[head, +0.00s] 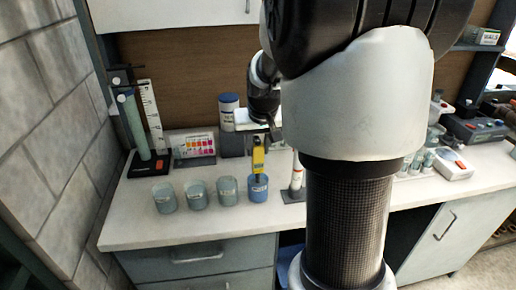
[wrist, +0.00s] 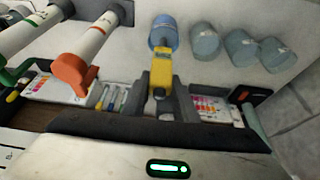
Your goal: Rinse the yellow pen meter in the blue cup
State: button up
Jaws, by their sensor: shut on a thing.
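The yellow pen meter (head: 258,160) hangs upright from my gripper (head: 260,141) in the head view. In the wrist view the pen meter (wrist: 161,70) is clasped between the two dark fingers of my gripper (wrist: 161,92), which is shut on it. The blue cup (head: 258,191) stands on the white counter straight below the pen meter. The blue cup also shows in the wrist view (wrist: 164,32). The pen's lower end is at the cup's mouth and appears to dip inside. How deep the tip sits is hidden by the cup wall.
Three grey-blue cups (head: 196,195) stand in a row left of the blue cup. A white tube on a dark stand (head: 296,180) is close on its right. A colour chart (head: 194,146) and a tall cylinder stand (head: 135,130) are behind. The counter's front strip is clear.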

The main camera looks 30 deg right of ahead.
jog(key=shift+r+p, duration=1.6)
jog(key=shift+r, duration=0.95)
